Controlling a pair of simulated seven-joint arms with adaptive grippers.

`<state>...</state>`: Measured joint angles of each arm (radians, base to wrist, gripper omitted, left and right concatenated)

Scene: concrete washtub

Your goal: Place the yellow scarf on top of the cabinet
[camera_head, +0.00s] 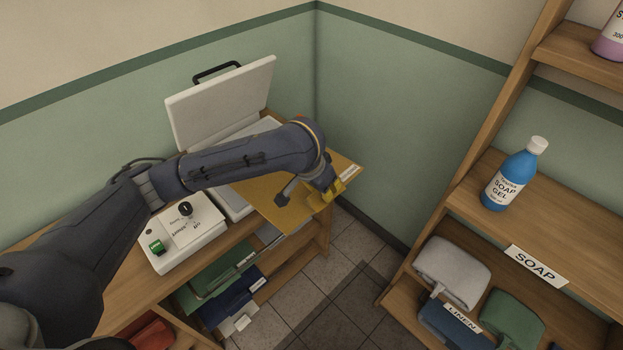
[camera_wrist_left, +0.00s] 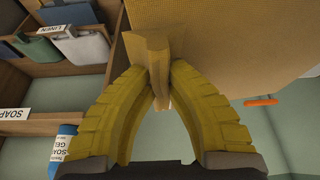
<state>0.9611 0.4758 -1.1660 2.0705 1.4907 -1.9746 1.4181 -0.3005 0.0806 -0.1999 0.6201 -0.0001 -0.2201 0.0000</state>
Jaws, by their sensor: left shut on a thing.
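The yellow scarf (camera_head: 275,205) is spread flat at the right end of the low wooden cabinet (camera_head: 115,291). Whether it rests on the wood or hangs just above it, I cannot tell. My left gripper (camera_head: 328,196) is at the scarf's right part, its yellow fingers low. In the left wrist view, the fingers (camera_wrist_left: 160,88) are shut on a raised fold of the scarf (camera_wrist_left: 225,35), with the rest of the cloth spread beyond. My left forearm hides part of the scarf in the head view. My right gripper is not in view.
A white press with a raised lid (camera_head: 222,100) and a control box (camera_head: 185,235) stands on the cabinet. Folded cloths (camera_head: 232,298) fill shelves below. At right, a wooden rack holds a blue soap bottle (camera_head: 513,178) and linens (camera_head: 452,272). Tiled floor (camera_head: 315,285) separates them.

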